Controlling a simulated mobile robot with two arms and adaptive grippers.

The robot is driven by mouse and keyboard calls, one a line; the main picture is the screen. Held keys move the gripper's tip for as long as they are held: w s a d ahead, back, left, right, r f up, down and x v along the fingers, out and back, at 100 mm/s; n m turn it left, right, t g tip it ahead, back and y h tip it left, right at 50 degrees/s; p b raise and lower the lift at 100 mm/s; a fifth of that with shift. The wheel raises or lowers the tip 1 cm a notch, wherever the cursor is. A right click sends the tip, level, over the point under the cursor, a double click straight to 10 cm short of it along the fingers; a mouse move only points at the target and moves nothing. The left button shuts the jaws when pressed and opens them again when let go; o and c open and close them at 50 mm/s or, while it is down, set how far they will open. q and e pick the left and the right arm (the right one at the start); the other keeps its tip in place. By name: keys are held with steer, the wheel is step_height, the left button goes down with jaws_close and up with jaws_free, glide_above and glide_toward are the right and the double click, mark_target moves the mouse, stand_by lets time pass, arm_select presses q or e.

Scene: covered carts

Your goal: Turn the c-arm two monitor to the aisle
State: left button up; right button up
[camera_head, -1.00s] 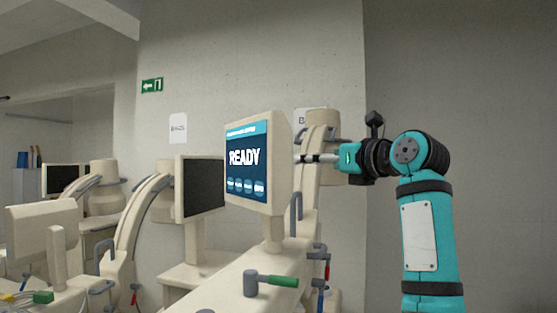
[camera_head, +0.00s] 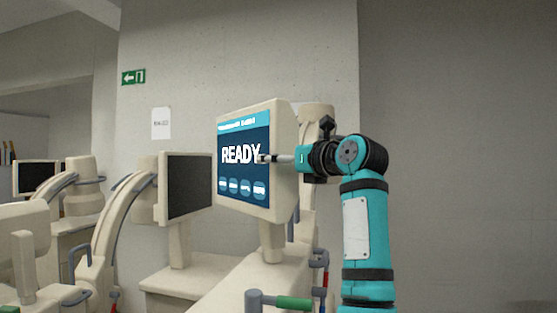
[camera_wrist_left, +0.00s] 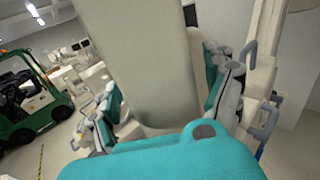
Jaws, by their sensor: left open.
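The c-arm monitor (camera_head: 240,170) has a cream housing and a lit blue screen reading "READY". It stands upright on a short neck above a cream cart (camera_head: 240,283), its screen facing left and toward me. My left gripper (camera_head: 270,158) is at the monitor's right edge, with one finger in front of the screen. In the left wrist view its open fingers (camera_wrist_left: 165,85) lie on either side of a cream panel (camera_wrist_left: 140,50), which appears to be the monitor's housing. I cannot tell whether they touch it. The finger behind the monitor is hidden in the head view.
A second monitor with a dark screen (camera_head: 187,187) stands just left. Another c-arm unit with a dark monitor (camera_head: 38,178) is farther left. A green-handled lever (camera_head: 290,302) stands on the near cart. A green forklift (camera_wrist_left: 30,95) shows in the left wrist view. A bare wall is on the right.

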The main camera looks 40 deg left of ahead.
arm_select(q)
steer(key=shift+s+d+r, duration=0.1)
steer(key=shift+d, duration=0.25)
steer(key=shift+c, duration=0.7)
steer(key=c, duration=1.5)
steer(key=shift+c, duration=0.2)
arm_select(e)
steer(key=shift+d, duration=0.2)
steer(key=shift+w+a, duration=0.1)
steer(key=shift+w, duration=0.05)
arm_select(q)
steer(key=shift+w+d+r, duration=0.1)
steer(key=shift+w+d, duration=0.1)
steer(key=shift+w, duration=0.1)
arm_select(e)
steer(key=shift+w+d, duration=0.25)
steer(key=shift+w, duration=0.05)
